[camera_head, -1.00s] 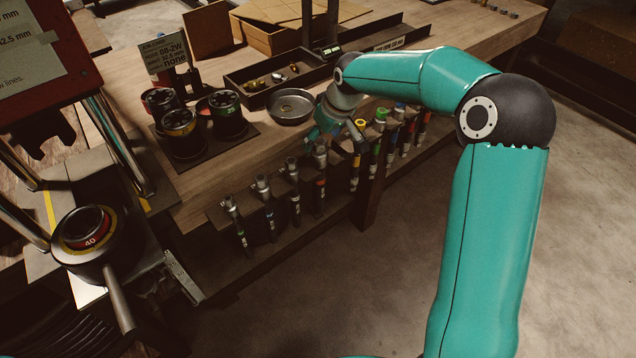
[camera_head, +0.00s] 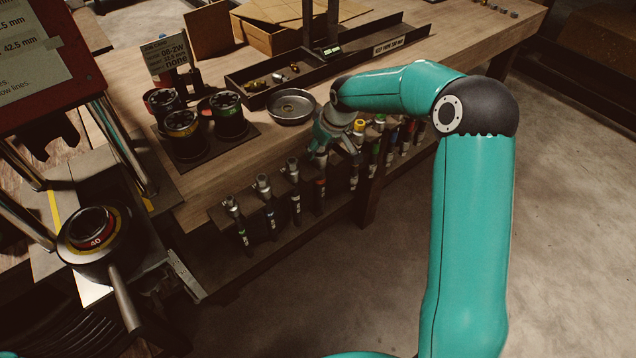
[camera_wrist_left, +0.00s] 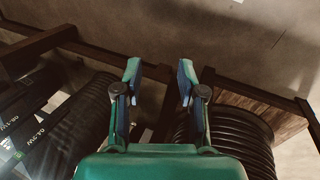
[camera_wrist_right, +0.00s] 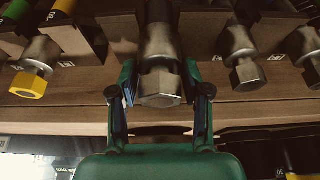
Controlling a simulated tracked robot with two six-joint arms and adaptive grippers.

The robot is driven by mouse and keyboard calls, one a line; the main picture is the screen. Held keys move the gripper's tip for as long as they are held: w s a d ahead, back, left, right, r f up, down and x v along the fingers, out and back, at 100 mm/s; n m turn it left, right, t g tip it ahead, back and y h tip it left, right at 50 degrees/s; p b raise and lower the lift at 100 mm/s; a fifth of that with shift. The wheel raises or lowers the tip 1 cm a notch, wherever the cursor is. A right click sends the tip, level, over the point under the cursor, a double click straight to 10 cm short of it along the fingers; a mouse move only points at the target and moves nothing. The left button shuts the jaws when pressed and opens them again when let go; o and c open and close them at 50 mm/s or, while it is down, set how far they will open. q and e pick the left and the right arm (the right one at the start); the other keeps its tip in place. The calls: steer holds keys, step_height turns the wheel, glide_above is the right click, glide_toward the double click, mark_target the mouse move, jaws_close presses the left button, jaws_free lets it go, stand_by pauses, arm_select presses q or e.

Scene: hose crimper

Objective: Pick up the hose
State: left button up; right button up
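Short dark hose pieces with metal hex ends and coloured bands hang in a row along the bench's front edge, one of them (camera_head: 268,205) in the left part. In the right wrist view, a metal hex end (camera_wrist_right: 160,88) stands between the fingers of my right gripper (camera_wrist_right: 163,97). These fingers are open, one on each side; I cannot tell whether they touch it. In the head view my right gripper (camera_head: 335,145) is at the rack's middle and hides part of it. My left gripper (camera_wrist_left: 158,80) is open and empty, above coils of black hose (camera_wrist_left: 238,135).
A round metal dish (camera_head: 291,106) and black cups with coloured rings (camera_head: 183,130) stand on the wooden bench. A long dark tray (camera_head: 275,82) lies behind. A press with a round die (camera_head: 95,240) stands at left. The floor at right is clear.

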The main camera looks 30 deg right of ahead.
steer(key=shift+r, duration=0.1)
steer(key=c, duration=0.5)
steer(key=shift+o, duration=0.2)
steer(key=shift+r, duration=0.1)
